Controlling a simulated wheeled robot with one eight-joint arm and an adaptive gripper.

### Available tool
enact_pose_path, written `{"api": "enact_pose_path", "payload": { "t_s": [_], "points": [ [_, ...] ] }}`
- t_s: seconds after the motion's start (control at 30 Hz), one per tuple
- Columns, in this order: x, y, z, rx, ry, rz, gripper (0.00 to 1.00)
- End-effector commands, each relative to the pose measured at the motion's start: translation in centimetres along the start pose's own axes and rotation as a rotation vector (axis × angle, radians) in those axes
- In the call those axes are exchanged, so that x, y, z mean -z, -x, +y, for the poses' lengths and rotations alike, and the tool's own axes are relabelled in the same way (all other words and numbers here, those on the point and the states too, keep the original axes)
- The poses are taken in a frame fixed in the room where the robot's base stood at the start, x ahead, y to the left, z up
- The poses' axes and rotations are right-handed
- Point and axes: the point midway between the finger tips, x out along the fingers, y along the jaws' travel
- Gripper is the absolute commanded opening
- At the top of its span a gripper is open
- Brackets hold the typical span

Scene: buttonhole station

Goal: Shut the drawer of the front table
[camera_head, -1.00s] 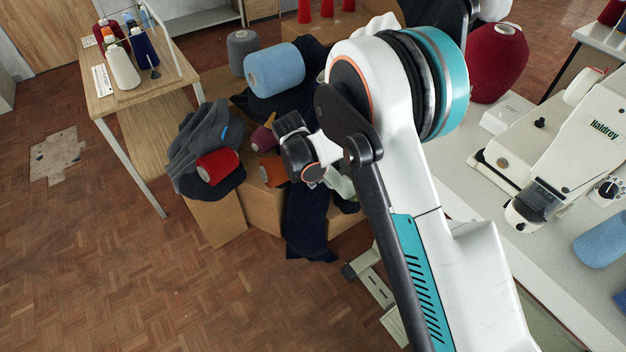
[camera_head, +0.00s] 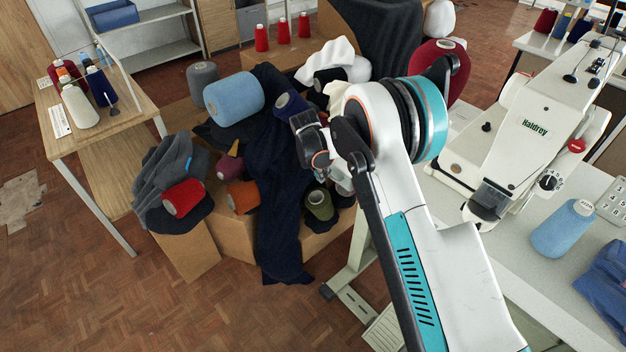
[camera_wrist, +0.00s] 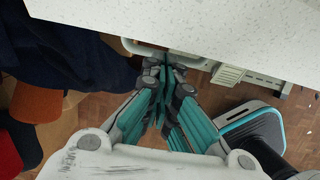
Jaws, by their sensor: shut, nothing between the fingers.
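The front table (camera_head: 462,205) appears to be the white speckled sewing table at right; its top (camera_wrist: 215,25) also fills the upper part of the wrist view. I cannot make out its drawer in either view. My gripper (camera_wrist: 164,70) is shut and empty in the wrist view, its fingertips close to the table's edge in the picture. A pale bar or foot (camera_wrist: 185,55) shows just past the fingertips; I cannot tell whether they touch it. In the head view my arm hides the table's left edge and much of its front, and the fingertips cannot be made out.
A sewing machine (camera_head: 530,135) and a blue spool (camera_head: 563,228) stand on the table. Left of my arm, cartons (camera_head: 187,250) carry dark cloth (camera_head: 275,215) and several spools. A wooden table (camera_head: 52,146) stands far left. The parquet floor (camera_head: 110,310) at front left is clear.

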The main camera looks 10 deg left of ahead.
Motion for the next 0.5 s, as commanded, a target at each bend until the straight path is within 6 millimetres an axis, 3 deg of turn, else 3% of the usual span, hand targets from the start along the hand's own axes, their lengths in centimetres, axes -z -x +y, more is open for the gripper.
{"api": "enact_pose_path", "payload": {
  "t_s": [0.5],
  "points": [
    [-0.86, -0.33, -0.01, -0.001, 0.0, 0.001, 0.0]
  ]
}}
